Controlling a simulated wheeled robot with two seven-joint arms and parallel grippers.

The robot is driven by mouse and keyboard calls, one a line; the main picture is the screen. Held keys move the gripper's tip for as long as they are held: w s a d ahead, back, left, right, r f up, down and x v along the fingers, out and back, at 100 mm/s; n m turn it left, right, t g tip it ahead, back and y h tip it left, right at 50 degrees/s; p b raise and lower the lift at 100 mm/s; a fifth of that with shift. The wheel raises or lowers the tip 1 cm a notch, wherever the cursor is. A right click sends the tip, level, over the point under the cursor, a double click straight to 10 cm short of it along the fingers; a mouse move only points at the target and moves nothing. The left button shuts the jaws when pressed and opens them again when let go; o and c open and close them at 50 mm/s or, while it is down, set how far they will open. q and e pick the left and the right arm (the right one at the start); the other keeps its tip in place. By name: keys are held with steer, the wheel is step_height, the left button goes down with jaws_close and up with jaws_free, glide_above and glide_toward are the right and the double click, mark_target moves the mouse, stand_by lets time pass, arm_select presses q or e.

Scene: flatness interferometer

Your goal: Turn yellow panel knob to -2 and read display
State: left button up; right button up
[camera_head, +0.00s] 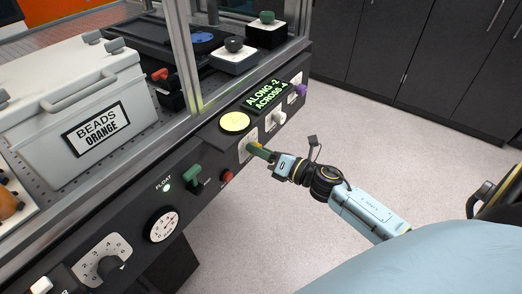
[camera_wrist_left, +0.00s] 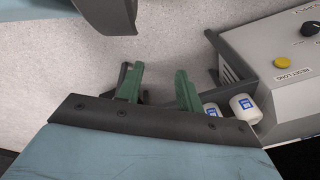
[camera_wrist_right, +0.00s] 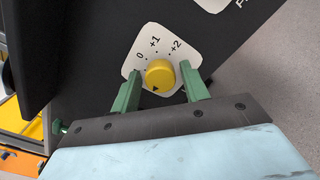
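The yellow panel knob (camera_wrist_right: 160,74) sits on a white dial plate (camera_wrist_right: 136,57) in the right wrist view. The marks 0, +1 and +2 show; any lower marks are hidden. A small black mark on the knob faces the bottom of the picture. My right gripper (camera_wrist_right: 158,87) is open with its green fingers on either side of the knob; contact is unclear. In the head view my right gripper (camera_head: 262,152) reaches the panel and mostly covers the knob. My left gripper (camera_wrist_left: 158,88) is open and empty.
A yellow disc (camera_head: 235,122), a green lever (camera_head: 192,174), a red button (camera_head: 227,177) and a round gauge (camera_head: 163,226) are on the panel. In the left wrist view, a grey box (camera_wrist_left: 285,75) and white cylinders (camera_wrist_left: 245,106) are near the left fingers.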

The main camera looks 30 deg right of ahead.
steer(key=shift+o, duration=0.6)
arm_select(q)
steer(key=shift+s+a+f+p, duration=0.15)
steer(key=shift+s+f+p, duration=0.15)
steer(key=shift+s+f, duration=0.25)
arm_select(e)
steer(key=v, duration=1.3)
steer(key=shift+s, duration=0.2)
arm_select(q)
steer(key=shift+r, duration=0.1)
